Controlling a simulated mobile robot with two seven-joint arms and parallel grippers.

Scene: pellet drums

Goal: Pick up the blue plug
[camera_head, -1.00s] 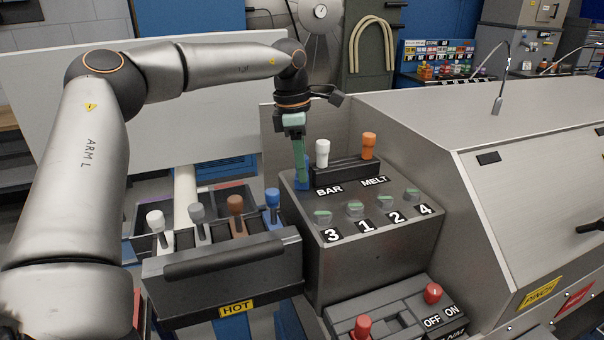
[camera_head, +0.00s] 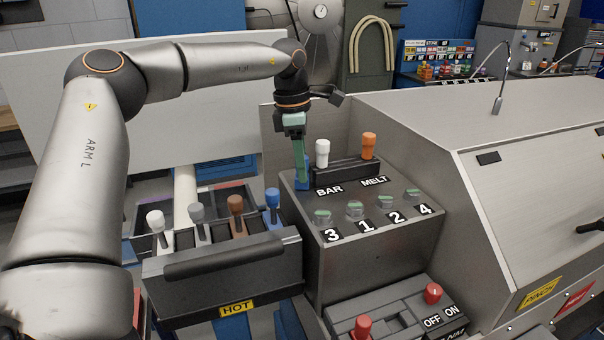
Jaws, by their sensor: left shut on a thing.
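My left gripper (camera_head: 301,178) points down at the left edge of the metal box that carries the BAR and MELT labels. Its green fingers are shut on a blue thing (camera_head: 305,172), which I take to be the blue plug. The fingers hide much of it, and I cannot tell whether it is clear of the surface. A separate blue-topped handle (camera_head: 272,198) stands in the HOT unit, to the left of and below the gripper. My right gripper is not in view.
White (camera_head: 322,152) and orange (camera_head: 368,145) handles stand just right of my left gripper. The HOT unit (camera_head: 225,265) also holds white, grey and brown handles. Numbered green-topped knobs (camera_head: 355,209) sit on the metal box. A large metal housing (camera_head: 430,120) fills the right.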

